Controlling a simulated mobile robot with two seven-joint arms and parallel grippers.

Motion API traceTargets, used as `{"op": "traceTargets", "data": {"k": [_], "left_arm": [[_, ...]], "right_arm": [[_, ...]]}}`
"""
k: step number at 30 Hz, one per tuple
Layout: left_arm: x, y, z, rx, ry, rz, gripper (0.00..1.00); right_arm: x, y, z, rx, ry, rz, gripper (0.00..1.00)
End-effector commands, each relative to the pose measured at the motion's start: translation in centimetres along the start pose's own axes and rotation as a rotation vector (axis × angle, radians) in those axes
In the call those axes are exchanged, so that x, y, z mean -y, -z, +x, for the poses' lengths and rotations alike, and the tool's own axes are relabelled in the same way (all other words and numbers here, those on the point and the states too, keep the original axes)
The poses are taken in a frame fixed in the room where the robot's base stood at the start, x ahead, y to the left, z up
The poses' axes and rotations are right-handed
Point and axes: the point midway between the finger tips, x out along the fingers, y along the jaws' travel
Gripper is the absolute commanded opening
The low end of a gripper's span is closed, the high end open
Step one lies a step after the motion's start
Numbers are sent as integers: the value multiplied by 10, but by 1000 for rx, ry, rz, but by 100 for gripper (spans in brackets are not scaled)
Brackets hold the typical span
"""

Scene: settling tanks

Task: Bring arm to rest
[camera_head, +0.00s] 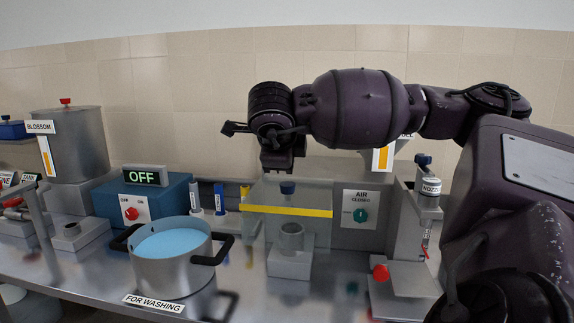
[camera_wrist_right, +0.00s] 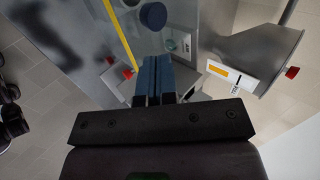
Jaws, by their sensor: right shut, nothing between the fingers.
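My right arm comes in from the right in the head view and reaches across above the bench. Its gripper (camera_head: 283,165) hangs in front of the wall, above the yellow-edged clear tank. In the right wrist view the two blue fingers of this gripper (camera_wrist_right: 154,62) lie side by side, closed and with nothing held. A round blue knob (camera_wrist_right: 153,15) shows just beyond the fingertips; a blue knob (camera_head: 287,187) also shows below the gripper in the head view. Whether the fingers touch it cannot be told. My left gripper is not in view.
A pot of blue liquid (camera_head: 172,278) stands on the metal bench, left of the gripper. A blue box with an OFF sign (camera_head: 155,208) stands behind it. The AIR panel (camera_head: 361,217) and NOZZLE stand (camera_head: 430,200) are to the right. The space above the pot is free.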

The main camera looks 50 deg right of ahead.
Motion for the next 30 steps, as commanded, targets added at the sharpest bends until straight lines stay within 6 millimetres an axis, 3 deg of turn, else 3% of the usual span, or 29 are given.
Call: {"op": "traceTargets", "data": {"k": [9,17,20,23,27,30], "left_arm": [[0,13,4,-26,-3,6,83],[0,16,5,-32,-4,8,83],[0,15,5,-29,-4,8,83],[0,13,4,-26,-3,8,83],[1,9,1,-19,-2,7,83],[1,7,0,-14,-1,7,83]], "right_arm": [[-13,0,-25,1,2,2,0],[-13,0,-26,2,0,2,0],[-24,-5,-20,17,-45,-14,0],[-55,-19,-7,62,-166,-52,0],[-130,-44,13,164,-468,-104,0],[-188,-59,17,245,-722,-107,0]]}}
